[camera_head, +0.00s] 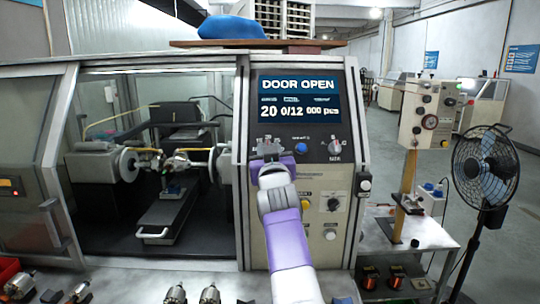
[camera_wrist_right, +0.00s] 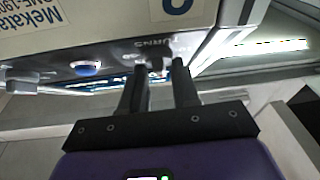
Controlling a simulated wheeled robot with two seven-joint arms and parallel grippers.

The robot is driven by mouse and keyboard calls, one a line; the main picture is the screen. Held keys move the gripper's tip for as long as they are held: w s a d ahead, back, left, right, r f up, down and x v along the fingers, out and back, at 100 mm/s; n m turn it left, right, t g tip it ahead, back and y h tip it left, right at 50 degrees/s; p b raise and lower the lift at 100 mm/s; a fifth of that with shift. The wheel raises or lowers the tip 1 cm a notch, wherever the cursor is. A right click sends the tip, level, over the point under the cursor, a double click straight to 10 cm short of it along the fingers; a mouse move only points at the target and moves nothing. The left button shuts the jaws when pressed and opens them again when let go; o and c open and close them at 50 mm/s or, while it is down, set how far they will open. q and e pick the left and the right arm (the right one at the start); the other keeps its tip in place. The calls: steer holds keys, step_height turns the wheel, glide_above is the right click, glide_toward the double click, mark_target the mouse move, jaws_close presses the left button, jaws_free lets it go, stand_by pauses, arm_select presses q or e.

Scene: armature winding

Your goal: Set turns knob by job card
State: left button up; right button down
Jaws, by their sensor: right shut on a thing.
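The turns knob (camera_wrist_right: 156,63) is a dark knob on the control panel, under upside-down "TURNS" lettering in the right wrist view. My right gripper (camera_wrist_right: 158,80) has its two dark fingers on either side of it, shut on it. In the head view my right gripper (camera_head: 268,150) reaches up to the panel's left side and hides most of the knob. The display (camera_head: 299,98) above reads "DOOR OPEN", with "20", "0/12" and "000 pcs" below. I cannot make out a job card. My left gripper is not in view.
Right of the knob are a blue button (camera_head: 301,148) and another dial (camera_head: 335,147). The winding machine's bay (camera_head: 165,205) is open on the left. A fan (camera_head: 485,168) stands at the right.

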steer(key=shift+a+m+h, duration=0.15)
steer(key=shift+m+h, duration=0.75)
steer(key=shift+m, duration=0.2)
steer(key=c, duration=1.2)
jaws_free()
steer(key=shift+o, duration=0.2)
steer(key=s+f+b, duration=0.1)
steer(key=s+b, duration=0.2)
steer(key=s, duration=0.4)
steer(key=shift+s+f, duration=0.2)
